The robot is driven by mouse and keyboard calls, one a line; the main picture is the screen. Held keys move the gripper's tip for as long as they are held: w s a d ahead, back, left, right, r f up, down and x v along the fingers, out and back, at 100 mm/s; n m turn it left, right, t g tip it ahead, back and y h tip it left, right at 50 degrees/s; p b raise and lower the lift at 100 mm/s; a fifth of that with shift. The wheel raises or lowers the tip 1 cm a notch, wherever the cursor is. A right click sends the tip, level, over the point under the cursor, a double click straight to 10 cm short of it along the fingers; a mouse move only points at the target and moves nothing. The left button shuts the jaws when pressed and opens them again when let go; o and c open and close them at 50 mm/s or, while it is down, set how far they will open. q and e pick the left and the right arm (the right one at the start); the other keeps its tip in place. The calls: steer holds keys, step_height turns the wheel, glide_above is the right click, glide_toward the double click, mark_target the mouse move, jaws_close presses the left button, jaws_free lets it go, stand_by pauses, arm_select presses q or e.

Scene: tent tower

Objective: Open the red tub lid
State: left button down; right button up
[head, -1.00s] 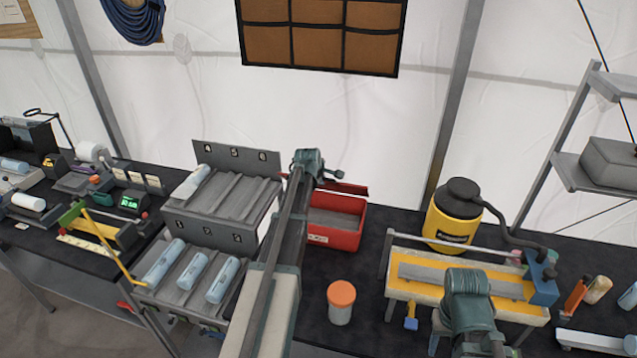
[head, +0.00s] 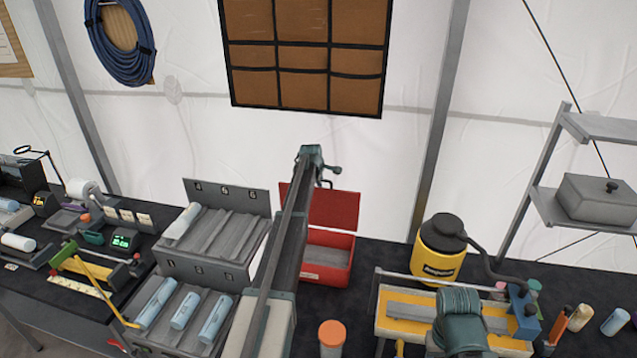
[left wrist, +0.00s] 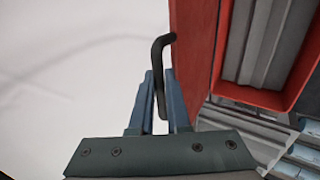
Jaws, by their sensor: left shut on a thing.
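The red tub (head: 325,277) stands on the dark table, and its red lid (head: 335,209) is raised nearly upright at the tub's back. Grey ribbed lining shows inside the tub. My left gripper (head: 328,178) is up at the lid's top edge. In the left wrist view, my left gripper (left wrist: 161,108) is shut on the black bent handle (left wrist: 158,55) of the lid. The lid also shows there as a red panel (left wrist: 191,50), beside the open tub (left wrist: 272,98). Part of my right arm shows at the lower right of the head view; its fingertips are out of view.
A grey rack (head: 205,272) with blue-white rolls stands left of the tub. An orange-capped jar (head: 331,338) is in front of it. A yellow canister (head: 438,252) and a yellow tray (head: 385,323) are to the right. The tent wall is behind.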

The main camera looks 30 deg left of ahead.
arm_select(q)
steer(key=shift+w, duration=0.3)
steer(key=c, duration=0.9)
jaws_free()
steer(key=shift+s, duration=0.15)
steer(key=shift+r, duration=0.15)
steer(key=shift+s+r+p, duration=0.2)
steer(key=shift+r+p, duration=0.2)
steer(key=shift+p, duration=0.45)
steer(key=s+d+r+p, duration=0.1)
steer(key=s, duration=0.3)
steer(key=s+d+r+p, duration=0.1)
steer(key=s, duration=0.4)
steer(key=s+d+r+p, duration=0.1)
steer(key=s, duration=0.3)
steer(key=shift+s+d+r, duration=0.15)
steer(key=shift+s, duration=0.2)
